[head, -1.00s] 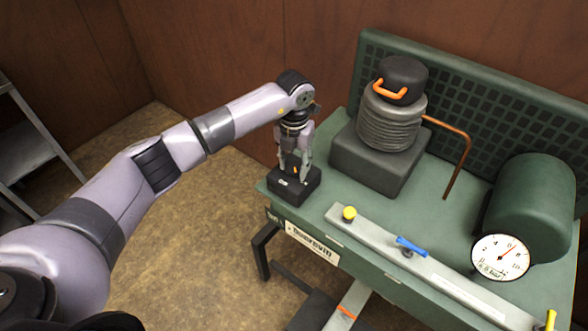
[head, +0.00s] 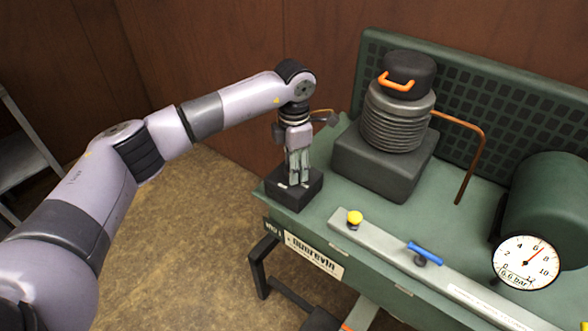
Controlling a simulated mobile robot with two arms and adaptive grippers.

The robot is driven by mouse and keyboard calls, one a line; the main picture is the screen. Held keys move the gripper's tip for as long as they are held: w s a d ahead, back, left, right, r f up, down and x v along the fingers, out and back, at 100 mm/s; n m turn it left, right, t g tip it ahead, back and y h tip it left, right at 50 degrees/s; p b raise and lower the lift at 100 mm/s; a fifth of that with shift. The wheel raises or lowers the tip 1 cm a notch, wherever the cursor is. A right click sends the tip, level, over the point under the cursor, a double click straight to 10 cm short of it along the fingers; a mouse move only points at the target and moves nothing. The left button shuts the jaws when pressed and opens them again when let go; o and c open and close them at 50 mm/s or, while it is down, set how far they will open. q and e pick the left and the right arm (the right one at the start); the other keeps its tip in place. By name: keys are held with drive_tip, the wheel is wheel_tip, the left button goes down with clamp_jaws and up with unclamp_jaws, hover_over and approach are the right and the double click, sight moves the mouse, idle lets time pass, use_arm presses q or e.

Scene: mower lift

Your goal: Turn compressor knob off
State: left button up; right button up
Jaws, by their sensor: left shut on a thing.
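The compressor's black switch box (head: 290,200) sits at the left corner of the green bench. My left gripper (head: 298,180) points straight down onto the top of this box, with its fingers close together. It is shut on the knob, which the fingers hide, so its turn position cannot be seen. The compressor's ribbed grey cylinder (head: 396,118) with a black cap stands on a dark block to the right of the gripper. My right gripper is not in view.
A copper pipe (head: 482,150) runs down from the cylinder. A green tank (head: 550,205) and a round pressure gauge (head: 526,262) stand at the right. A grey rail with a yellow knob (head: 354,218) and a blue lever (head: 425,253) lies along the front edge.

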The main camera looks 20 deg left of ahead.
use_arm(q)
drive_tip(key=shift+m, duration=0.4)
drive_tip(key=o, duration=1.1)
drive_tip(key=shift+o, duration=0.2)
drive_tip(key=shift+r, duration=0.15)
wheel_tip(320, 180, up, 12)
